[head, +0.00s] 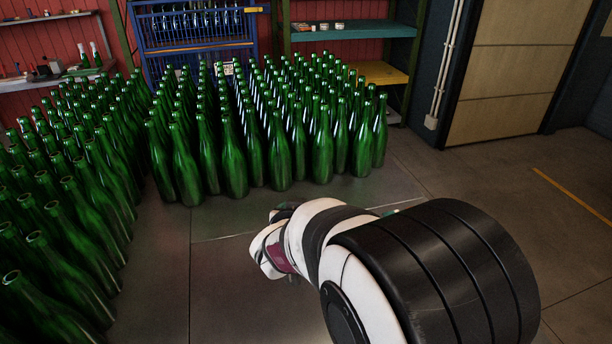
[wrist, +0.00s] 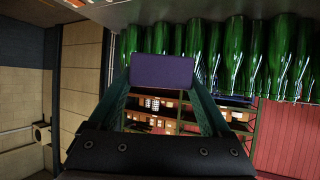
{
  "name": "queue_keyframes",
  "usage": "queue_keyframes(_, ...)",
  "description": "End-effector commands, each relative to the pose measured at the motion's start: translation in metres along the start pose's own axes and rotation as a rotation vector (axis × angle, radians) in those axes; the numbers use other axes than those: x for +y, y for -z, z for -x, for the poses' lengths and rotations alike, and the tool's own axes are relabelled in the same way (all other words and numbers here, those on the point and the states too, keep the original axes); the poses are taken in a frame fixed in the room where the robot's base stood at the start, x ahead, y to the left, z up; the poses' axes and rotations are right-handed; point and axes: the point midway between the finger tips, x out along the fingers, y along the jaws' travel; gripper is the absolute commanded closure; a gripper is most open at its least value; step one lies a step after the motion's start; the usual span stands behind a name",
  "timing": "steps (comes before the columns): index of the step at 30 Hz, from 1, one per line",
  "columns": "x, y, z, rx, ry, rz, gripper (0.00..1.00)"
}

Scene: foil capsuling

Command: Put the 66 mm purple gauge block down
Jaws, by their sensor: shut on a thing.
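The purple gauge block (wrist: 162,70) is held across the tips of my gripper (wrist: 163,72) in the wrist view. One teal finger is on each side of it and the gripper is shut on it. Nothing shows touching the block other than the fingers. In the head view my white and black arm reaches out low over the floor and hides most of the gripper; I cannot make out the block there.
Many green bottles (head: 322,140) stand in dense rows on the floor at the back and left. Behind them are a blue rack (head: 190,50), a green shelf (head: 335,31) and a side shelf (head: 60,75) with small items. Floor (head: 440,180) at the right is clear.

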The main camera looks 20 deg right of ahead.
Motion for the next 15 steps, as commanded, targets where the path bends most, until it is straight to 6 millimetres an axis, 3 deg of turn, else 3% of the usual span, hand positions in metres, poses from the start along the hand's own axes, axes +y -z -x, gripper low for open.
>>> queue_keyframes(3,0.023,-0.040,-0.019,-0.008,-0.213,-0.106,0.79)
queue_keyframes(7,0.062,-0.089,-0.022,-0.007,-0.446,-0.236,0.79)
queue_keyframes(11,0.102,-0.139,-0.004,-0.004,-0.656,-0.351,0.79)
queue_keyframes(15,0.140,-0.186,0.032,-0.002,-0.845,-0.455,0.79)
